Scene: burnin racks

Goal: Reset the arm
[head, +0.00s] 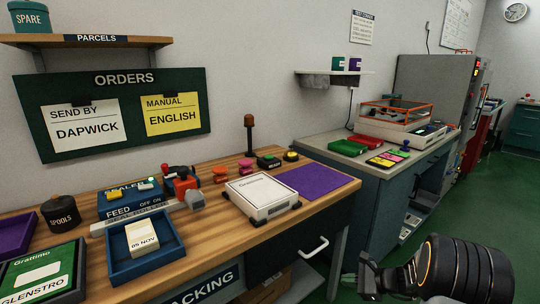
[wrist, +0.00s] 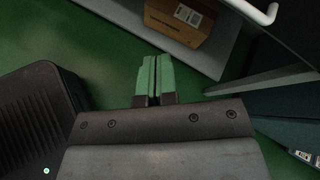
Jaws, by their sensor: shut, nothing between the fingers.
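My gripper (wrist: 154,75) shows in the wrist view with its two green fingers together and nothing between them. It points down over the green floor, in front of the wooden packing bench (head: 215,163). In the head view my arm is at the lower right, clear of the bench and of the grey table beyond; its fingertips are hard to make out there.
A drawer with a white handle (head: 313,248) is at the bench's front right. A cardboard box (wrist: 178,22) sits on a low shelf under it. A white box (head: 262,195) and a blue tray (head: 170,255) lie on the bench. Green floor (head: 488,200) is open at right.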

